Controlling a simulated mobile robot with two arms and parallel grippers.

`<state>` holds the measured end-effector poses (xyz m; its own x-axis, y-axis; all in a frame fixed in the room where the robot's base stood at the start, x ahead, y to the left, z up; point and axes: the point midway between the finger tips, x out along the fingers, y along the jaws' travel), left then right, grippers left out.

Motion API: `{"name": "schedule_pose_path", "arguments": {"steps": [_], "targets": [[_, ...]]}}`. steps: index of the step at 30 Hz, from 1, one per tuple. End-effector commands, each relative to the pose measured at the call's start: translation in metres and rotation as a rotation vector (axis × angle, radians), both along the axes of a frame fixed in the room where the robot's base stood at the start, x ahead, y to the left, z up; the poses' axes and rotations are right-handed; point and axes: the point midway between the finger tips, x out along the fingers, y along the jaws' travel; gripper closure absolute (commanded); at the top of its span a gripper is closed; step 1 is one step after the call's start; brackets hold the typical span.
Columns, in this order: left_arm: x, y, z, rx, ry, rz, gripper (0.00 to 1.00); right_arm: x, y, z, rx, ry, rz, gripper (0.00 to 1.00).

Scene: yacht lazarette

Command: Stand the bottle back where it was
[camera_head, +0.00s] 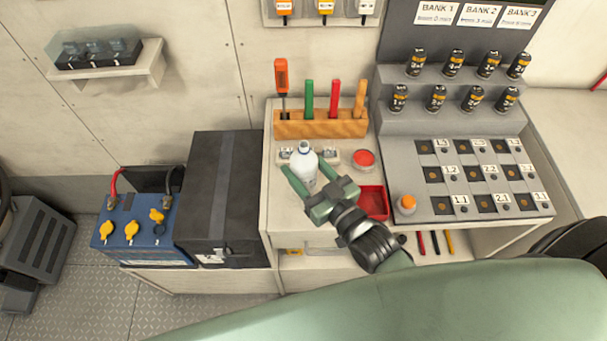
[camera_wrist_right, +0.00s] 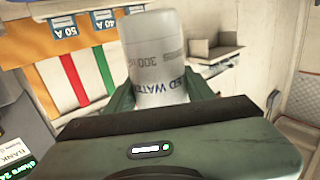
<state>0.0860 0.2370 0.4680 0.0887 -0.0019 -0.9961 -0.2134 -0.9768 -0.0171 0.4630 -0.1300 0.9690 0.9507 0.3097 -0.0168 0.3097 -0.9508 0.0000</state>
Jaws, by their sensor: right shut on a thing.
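A white plastic bottle (camera_head: 303,162) with a grey cap is between the fingers of my right gripper (camera_head: 306,179), which is shut on it. In the head view it looks roughly upright over the left part of the pale bench top (camera_head: 285,215). I cannot tell whether its base touches the bench. In the right wrist view the bottle (camera_wrist_right: 158,55) fills the space between the green fingers, with "300" and part of the word "WATER" showing. My left gripper is not in view.
A wooden rack (camera_head: 320,124) with a screwdriver and coloured strips stands behind. A red button (camera_head: 364,159) and a red tray (camera_head: 374,203) lie to the right, then a numbered grey panel (camera_head: 455,178). A black box (camera_head: 215,190) and blue battery (camera_head: 140,235) stand left.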

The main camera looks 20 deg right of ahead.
Motion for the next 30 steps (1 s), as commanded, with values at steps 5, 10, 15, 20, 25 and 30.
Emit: {"name": "schedule_pose_path", "arguments": {"steps": [5, 10, 15, 20, 25, 30], "targets": [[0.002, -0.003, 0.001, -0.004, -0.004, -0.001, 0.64, 0.0, 0.0, -0.023, 0.0, 0.0, -0.001, 1.0], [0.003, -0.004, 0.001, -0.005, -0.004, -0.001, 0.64, 0.0, 0.0, -0.036, 0.001, -0.004, 0.0, 1.0], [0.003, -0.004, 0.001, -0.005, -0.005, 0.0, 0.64, 0.0, 0.0, -0.037, 0.001, -0.004, 0.0, 1.0], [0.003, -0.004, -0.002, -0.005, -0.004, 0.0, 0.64, 0.0, 0.0, -0.04, 0.001, -0.003, 0.0, 1.0], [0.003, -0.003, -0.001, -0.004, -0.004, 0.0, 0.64, 0.0, 0.0, -0.041, 0.0, 0.0, 0.0, 0.25], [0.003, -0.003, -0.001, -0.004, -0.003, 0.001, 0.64, 0.0, 0.0, -0.041, 0.0, 0.0, 0.0, 0.25]]}}
